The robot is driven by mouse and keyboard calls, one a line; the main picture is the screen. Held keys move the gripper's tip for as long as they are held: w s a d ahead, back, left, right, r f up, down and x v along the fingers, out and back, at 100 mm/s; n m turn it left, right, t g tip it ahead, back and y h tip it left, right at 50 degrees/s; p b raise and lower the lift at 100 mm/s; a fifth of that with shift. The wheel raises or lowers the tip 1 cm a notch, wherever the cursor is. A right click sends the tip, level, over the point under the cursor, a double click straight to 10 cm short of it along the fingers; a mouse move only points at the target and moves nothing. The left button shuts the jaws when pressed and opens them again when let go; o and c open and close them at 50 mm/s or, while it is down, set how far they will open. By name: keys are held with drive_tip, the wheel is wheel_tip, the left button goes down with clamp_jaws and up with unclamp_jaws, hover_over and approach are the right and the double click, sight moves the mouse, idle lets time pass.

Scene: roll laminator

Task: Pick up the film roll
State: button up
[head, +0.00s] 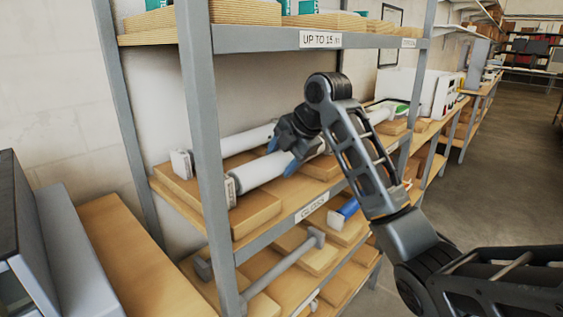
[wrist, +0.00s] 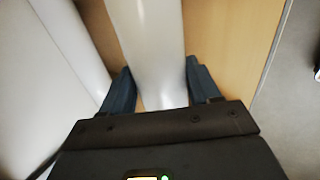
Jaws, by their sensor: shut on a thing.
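The white film roll (head: 262,170) lies lengthwise on the middle shelf of the rack, in front of a second white roll (head: 240,140). My gripper (head: 281,155) reaches over the front roll from the right, and my arm covers part of it. In the wrist view my gripper (wrist: 160,88) has one blue-grey finger on each side of the film roll (wrist: 148,40), shut on it. The second roll (wrist: 68,45) runs alongside at the left of the wrist view. I cannot tell whether the held roll is clear of its wooden supports.
The grey rack post (head: 205,120) stands in front of the shelf at the left. The upper shelf (head: 260,38) is above the rolls. A lower shelf holds a grey bar (head: 285,265) and a blue-and-white roll (head: 343,211). Open floor (head: 495,150) lies to the right.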

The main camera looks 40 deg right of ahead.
clamp_jaws()
drive_tip(key=shift+r, duration=0.15)
